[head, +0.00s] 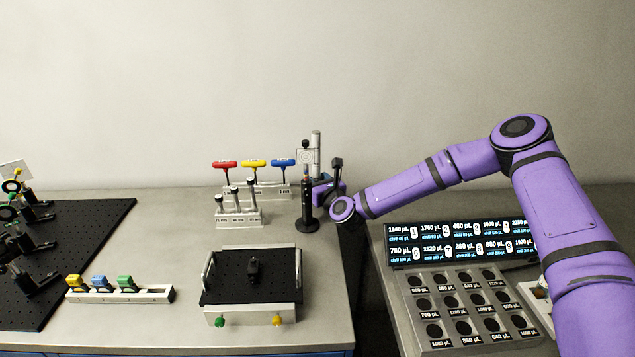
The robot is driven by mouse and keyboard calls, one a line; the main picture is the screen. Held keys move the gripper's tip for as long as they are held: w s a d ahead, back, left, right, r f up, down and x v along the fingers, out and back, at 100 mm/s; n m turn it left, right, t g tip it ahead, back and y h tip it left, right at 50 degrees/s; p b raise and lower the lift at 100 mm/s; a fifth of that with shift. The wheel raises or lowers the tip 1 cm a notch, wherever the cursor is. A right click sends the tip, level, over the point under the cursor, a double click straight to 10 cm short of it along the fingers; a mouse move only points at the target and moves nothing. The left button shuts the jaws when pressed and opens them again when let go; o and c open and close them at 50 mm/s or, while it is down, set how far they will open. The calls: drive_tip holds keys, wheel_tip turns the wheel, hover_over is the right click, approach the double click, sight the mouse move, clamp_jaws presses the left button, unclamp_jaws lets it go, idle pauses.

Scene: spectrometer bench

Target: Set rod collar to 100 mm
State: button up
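A slim upright post (307,214) on a round black base stands near the right edge of the bench, with a small pale plate (305,156) at its top. I cannot pick out a rod collar on it with certainty. My gripper (315,186) is beside the post, on its right, at mid height. Its fingers are small and partly hidden by the post, so I cannot tell if they are open, shut, or touching it. A silver rod (316,145) and a black upright part (337,166) show just behind and right of the post.
Left of the post are a stand of red, yellow and blue T-handles (255,163) and a labelled block with short rods (240,220). In front is a black-topped box (232,290).

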sight(318, 167)
drive_tip(key=c, duration=0.6)
wheel_tip(318, 167, up, 5)
drive_tip(key=shift+r, duration=0.1)
drive_tip(key=o, duration=1.3)
drive_tip(key=v, duration=1)
drive_tip(key=shift+s+d, duration=0.15)
drive_tip(key=shift+s, duration=0.25)
